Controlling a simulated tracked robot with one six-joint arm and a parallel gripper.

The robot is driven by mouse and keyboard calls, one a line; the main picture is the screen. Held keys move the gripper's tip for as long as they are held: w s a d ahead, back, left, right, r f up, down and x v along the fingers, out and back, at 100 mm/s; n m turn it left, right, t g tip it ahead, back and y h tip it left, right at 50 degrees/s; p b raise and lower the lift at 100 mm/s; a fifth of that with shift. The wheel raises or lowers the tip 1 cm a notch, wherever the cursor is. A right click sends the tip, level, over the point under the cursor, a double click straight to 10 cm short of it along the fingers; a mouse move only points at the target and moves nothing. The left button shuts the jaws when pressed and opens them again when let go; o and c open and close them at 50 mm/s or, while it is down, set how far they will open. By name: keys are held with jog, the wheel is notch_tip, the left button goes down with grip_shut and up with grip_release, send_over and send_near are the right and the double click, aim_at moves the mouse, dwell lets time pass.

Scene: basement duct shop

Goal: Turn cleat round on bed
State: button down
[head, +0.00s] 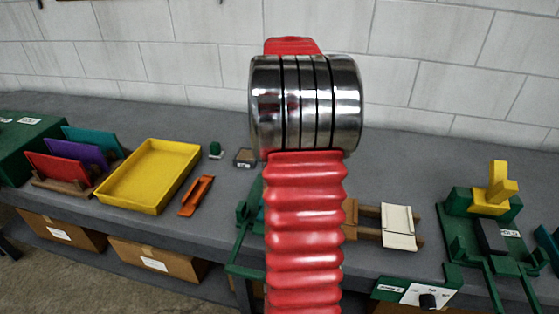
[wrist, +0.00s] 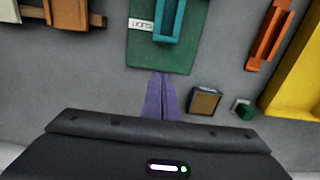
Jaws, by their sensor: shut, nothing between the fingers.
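A teal channel-shaped piece, seemingly the cleat (wrist: 168,20), lies on a green bed (wrist: 145,52) at the top of the wrist view. The cleat's far end is cut off by the frame, and a white label sits beside it. In the head view my red arm hides most of the bed (head: 245,240) and nearly all of the cleat. My gripper (wrist: 161,118) shows purple fingers, shut together and empty. In the wrist view they point at the bed's near edge, apart from the cleat. My gripper is hidden in the head view.
An orange channel (head: 196,196) lies beside a yellow tray (head: 122,199). A small tan-faced block (wrist: 205,101) and a green cube (wrist: 243,109) sit near my gripper. A wooden rack with a white panel (head: 398,220) and a green-and-yellow machine (head: 490,208) stand to the right in the head view.

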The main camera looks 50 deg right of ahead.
notch_tip(320, 180, up, 2)
jog(key=shift+r, duration=0.1)
dwell(0.7)
jog(key=s+a+n+t, duration=0.2)
jog(key=a+n, duration=0.2)
jog(key=a, duration=1)
jog(key=s+a+r+n+t, duration=0.1)
jog(key=s+a+n, duration=0.2)
jog(key=a, duration=1.1)
jog(key=s+a+n+t, duration=0.2)
jog(key=a+n, duration=0.4)
jog(key=a, duration=0.9)
jog(key=shift+s+r+t, duration=0.25)
jog(key=shift+s+t, duration=0.05)
jog(key=shift+s, duration=0.25)
